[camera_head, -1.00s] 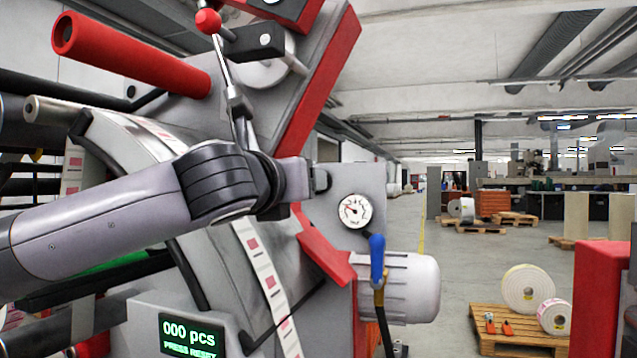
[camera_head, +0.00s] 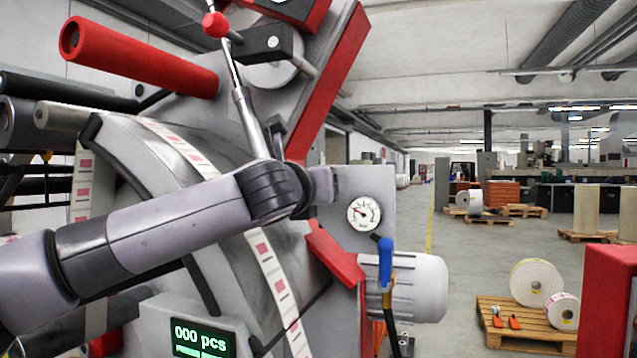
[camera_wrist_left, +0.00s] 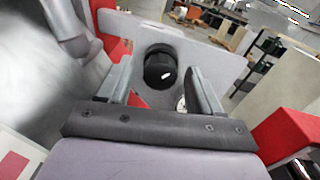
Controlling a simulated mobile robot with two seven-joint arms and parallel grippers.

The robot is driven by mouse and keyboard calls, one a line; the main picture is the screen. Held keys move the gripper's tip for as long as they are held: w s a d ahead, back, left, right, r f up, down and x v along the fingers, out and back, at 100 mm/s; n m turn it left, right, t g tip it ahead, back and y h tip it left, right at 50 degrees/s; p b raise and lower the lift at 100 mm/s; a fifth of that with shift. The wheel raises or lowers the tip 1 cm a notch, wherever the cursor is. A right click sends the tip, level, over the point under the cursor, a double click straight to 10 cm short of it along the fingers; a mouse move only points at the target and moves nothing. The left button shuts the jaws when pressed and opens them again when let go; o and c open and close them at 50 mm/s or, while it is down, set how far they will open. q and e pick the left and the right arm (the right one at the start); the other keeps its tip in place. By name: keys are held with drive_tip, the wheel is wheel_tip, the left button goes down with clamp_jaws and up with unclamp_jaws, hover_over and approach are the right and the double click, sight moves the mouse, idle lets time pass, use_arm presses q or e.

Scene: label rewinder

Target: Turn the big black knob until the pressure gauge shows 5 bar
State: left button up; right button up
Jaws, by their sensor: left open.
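The big black knob (camera_wrist_left: 160,68) sits on a grey panel and shows between the two fingers of my left gripper (camera_wrist_left: 160,84) in the left wrist view. The fingers are open on either side of it, apart from it as far as I can tell. In the head view my left gripper (camera_head: 322,185) points at the panel's left part, and the knob is mostly hidden behind it. The round pressure gauge (camera_head: 364,213) is right of the gripper; its needle points to the upper left, the figures too small to read. My right gripper is not in view.
A blue-handled valve (camera_head: 386,262) and a grey motor (camera_head: 420,288) are below the gauge. A red bracket (camera_head: 334,255) is under the gripper. A steel lever with a red ball (camera_head: 215,25) rises behind my arm. A counter display (camera_head: 200,338) is lower left.

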use_arm(q)
drive_tip(key=c, duration=1.1)
drive_tip(key=shift+o, duration=0.2)
drive_tip(key=shift+m, duration=0.3)
drive_tip(key=m, duration=1.1)
drive_tip(key=shift+d+f, duration=0.1)
drive_tip(key=shift+m, duration=0.3)
